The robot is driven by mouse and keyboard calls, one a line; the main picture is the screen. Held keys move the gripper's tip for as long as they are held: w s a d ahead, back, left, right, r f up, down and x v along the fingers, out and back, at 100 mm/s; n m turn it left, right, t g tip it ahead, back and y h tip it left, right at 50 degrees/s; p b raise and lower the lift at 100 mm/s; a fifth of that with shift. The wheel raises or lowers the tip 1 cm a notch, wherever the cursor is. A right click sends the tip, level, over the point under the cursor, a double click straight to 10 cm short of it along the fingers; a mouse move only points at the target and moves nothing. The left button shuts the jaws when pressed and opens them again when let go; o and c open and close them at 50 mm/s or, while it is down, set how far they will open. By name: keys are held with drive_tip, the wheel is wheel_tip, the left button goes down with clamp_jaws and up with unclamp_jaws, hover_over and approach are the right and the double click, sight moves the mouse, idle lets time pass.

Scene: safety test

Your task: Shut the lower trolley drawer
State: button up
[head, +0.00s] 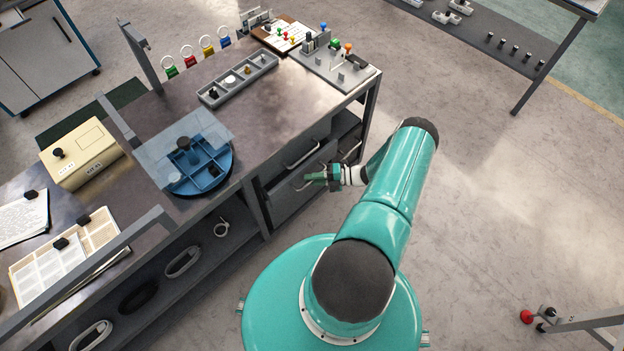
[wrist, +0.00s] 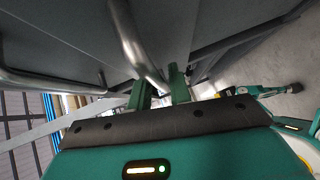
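The grey trolley's drawer fronts are below the bench top, left of my arm in the head view. An upper bar handle (head: 302,154) shows above my gripper. The lower drawer front (head: 288,205) is partly hidden by my gripper, and how far it stands out is hard to tell. My gripper (head: 318,179) is at the lower drawer's handle. In the wrist view, a curved metal handle (wrist: 134,40) runs down between the two green fingers (wrist: 161,90). The fingers stand apart with the bar between them; whether they press on it cannot be told.
The bench top (head: 265,108) carries a blue round organiser (head: 205,178), a grey tray (head: 238,80) and a beige box (head: 82,153). An open shelf (head: 190,262) with rings lies left of the drawers. Bare floor (head: 480,190) is free on the right.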

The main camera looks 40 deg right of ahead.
sight(308, 171)
drive_tip(key=shift+w+a, duration=0.1)
clamp_jaws()
drive_tip(key=shift+w, duration=2.25)
unclamp_jaws()
drive_tip(key=shift+w, duration=0.1)
drive_tip(key=shift+r, duration=0.1)
drive_tip(key=v, duration=1.4)
